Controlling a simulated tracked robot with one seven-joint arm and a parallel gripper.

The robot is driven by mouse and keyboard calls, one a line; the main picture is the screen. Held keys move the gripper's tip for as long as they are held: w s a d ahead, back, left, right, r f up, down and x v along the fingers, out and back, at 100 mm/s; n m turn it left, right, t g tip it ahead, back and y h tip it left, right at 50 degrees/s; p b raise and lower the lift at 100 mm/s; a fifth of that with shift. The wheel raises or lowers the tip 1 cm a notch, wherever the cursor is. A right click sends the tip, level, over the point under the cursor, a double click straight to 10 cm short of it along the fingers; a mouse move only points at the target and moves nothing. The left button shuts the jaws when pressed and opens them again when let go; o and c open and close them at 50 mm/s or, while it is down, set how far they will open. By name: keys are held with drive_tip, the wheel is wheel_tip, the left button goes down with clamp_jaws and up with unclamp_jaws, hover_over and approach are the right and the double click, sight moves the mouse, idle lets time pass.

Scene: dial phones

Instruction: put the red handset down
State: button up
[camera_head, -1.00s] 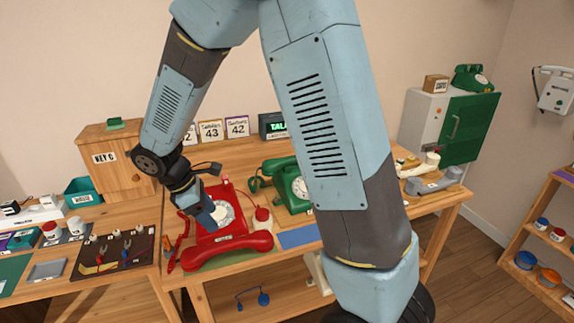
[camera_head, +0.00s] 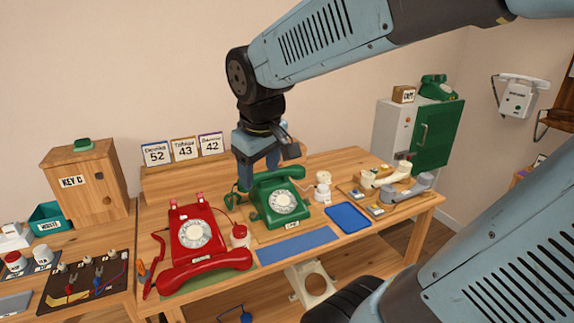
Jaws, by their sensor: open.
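The red phone (camera_head: 190,227) stands on the table at left, with its pale dial facing me. Its cradle prongs at the top are bare. The red handset (camera_head: 205,268) lies across the front of the red phone, off the cradle, on or over a green mat. Its red cord hangs at the left. My gripper (camera_head: 257,180) points down, empty and open, at the back left of the green phone (camera_head: 280,203). The gripper is well apart from the red handset. Whether it touches the green phone I cannot tell.
A blue mat (camera_head: 297,244) and blue tray (camera_head: 348,217) lie at the front. A board with pale and grey handsets (camera_head: 392,188) is at right. Number cards (camera_head: 184,149) stand behind. A tool board (camera_head: 88,282) is at left.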

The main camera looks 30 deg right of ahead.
drive_tip(key=s+d+r+m+t, duration=0.2)
drive_tip(key=s+d+r+m, duration=0.1)
drive_tip(key=s, duration=0.3)
drive_tip(key=shift+s+m+y, duration=0.15)
drive_tip(key=shift+m+y, duration=0.25)
drive_tip(key=shift+m, duration=0.1)
idle(2.8)
